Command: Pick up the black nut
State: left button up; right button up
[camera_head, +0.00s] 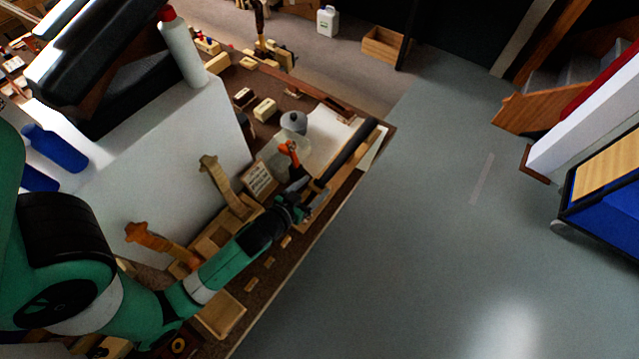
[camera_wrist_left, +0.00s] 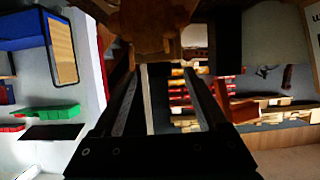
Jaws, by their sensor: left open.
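My left gripper (camera_head: 303,188) is over the front right part of the brown workbench (camera_head: 268,268), close to its edge. In the left wrist view its two dark fingers (camera_wrist_left: 160,75) stand apart, with nothing clearly held between them. A brown wooden piece (camera_wrist_left: 152,28) is just beyond the fingertips, at the top of that view. I cannot make out the black nut in either view; it may be hidden or too small to tell. A long dark bar (camera_head: 347,153) lies along the bench's right end, beside the gripper. My right gripper is not in view.
An orange-handled tool (camera_head: 290,150), a grey round-topped object (camera_head: 294,121) and a white sheet (camera_head: 328,137) are near the gripper. Two scroll-topped wooden necks (camera_head: 222,180) (camera_head: 160,243) stand near my left arm. A wooden tray (camera_head: 222,316) is at the front. Open floor lies right.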

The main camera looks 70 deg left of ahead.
pick_arm(q)
jog(key=shift+x, duration=0.75)
jog(key=shift+c, duration=0.2)
grip_shut()
